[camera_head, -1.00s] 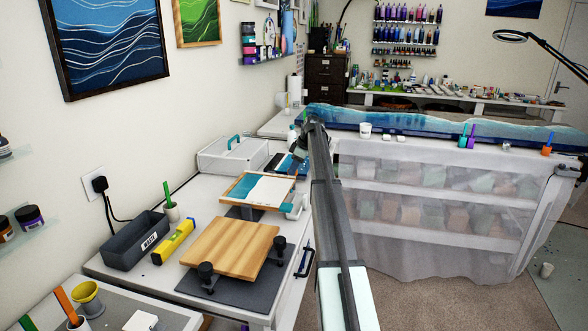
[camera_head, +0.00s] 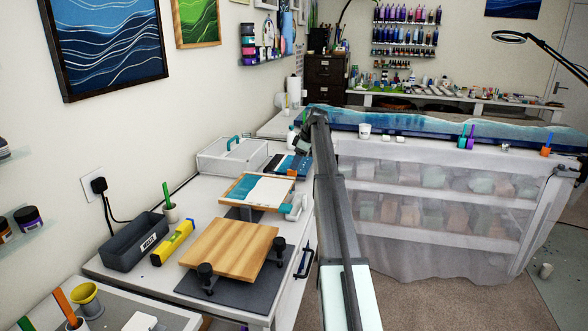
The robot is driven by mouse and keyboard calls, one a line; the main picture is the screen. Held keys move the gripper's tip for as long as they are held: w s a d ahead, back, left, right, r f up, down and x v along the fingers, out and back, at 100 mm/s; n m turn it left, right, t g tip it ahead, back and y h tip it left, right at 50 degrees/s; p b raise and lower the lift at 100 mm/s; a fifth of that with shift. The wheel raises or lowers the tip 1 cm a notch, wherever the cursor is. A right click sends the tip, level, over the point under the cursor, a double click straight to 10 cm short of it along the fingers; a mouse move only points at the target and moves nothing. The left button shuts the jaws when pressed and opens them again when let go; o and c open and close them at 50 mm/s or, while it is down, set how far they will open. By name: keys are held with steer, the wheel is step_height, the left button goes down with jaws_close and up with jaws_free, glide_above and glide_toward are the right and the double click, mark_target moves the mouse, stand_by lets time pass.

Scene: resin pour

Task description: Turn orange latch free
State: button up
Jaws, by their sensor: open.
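I cannot make out an orange latch for certain in the head view. A pale, clear-sided case (camera_head: 228,160) with a teal handle stands at the back of the left bench; no latch can be made out on it. My arm reaches away from the camera along the bench's right edge. Its far end bends down to the left, where my gripper (camera_head: 301,149) shows small and dark above or near a dark blue panel (camera_head: 283,169). It is open, and I see nothing held in it. The fingertips are too small to see clearly.
A blue and white panel on a wooden board (camera_head: 256,191), a wooden board (camera_head: 230,249) by black clamps, a yellow level (camera_head: 173,242) and a grey bin (camera_head: 134,241) crowd the bench. A sheeted rack (camera_head: 430,205) stands right of my arm.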

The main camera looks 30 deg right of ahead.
steer(key=v, duration=1)
